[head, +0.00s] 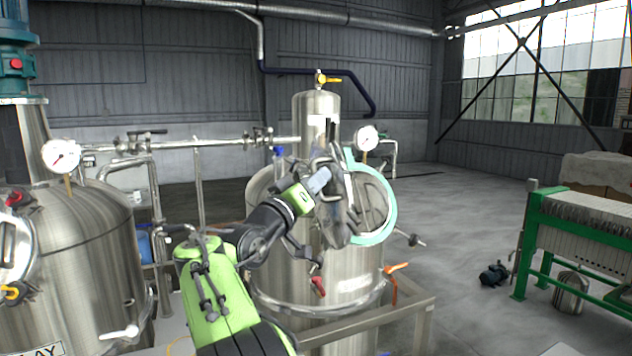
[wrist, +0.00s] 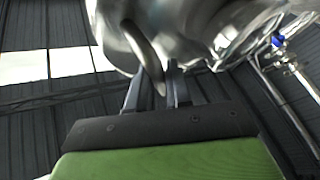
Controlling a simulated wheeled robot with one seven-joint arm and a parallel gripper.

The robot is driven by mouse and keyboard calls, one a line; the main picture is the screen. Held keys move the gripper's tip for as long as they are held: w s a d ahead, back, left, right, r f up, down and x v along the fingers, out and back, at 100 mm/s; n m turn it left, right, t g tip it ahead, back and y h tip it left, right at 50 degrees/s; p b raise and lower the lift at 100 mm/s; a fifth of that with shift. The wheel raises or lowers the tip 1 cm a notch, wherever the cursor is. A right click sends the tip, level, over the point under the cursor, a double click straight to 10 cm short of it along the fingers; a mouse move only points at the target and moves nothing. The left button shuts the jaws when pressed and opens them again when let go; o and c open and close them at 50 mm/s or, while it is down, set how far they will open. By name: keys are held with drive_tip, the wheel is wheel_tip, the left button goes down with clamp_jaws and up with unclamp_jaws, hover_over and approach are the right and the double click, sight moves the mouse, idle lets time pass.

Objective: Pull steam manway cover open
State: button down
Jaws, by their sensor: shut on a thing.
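The steel tank (head: 335,265) in the middle of the head view has a round manway opening edged by a pale teal ring (head: 391,205). The manway cover (head: 336,222) shows as a dark, narrow shape at the ring's left side, seen nearly edge-on and partly hidden by my arm. My gripper (head: 328,178) is at the cover's near side. In the wrist view my two fingers (wrist: 158,88) are shut on a curved metal handle (wrist: 146,48) in front of the shiny cover (wrist: 190,25). The exact contact is partly hidden.
A larger steel tank (head: 85,255) with a gauge (head: 61,155) stands at the left. Another gauge (head: 366,138) is just above the ring. A metal frame (head: 400,318) surrounds the middle tank's base. A green filter press (head: 580,235) is at the right, with open floor (head: 460,230) between.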

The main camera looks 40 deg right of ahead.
drive_tip(key=c, duration=1.1)
unclamp_jaws()
drive_tip(key=shift+w, duration=0.1)
drive_tip(key=shift+b+v, duration=3.3)
drive_tip(key=shift+v, duration=4.55)
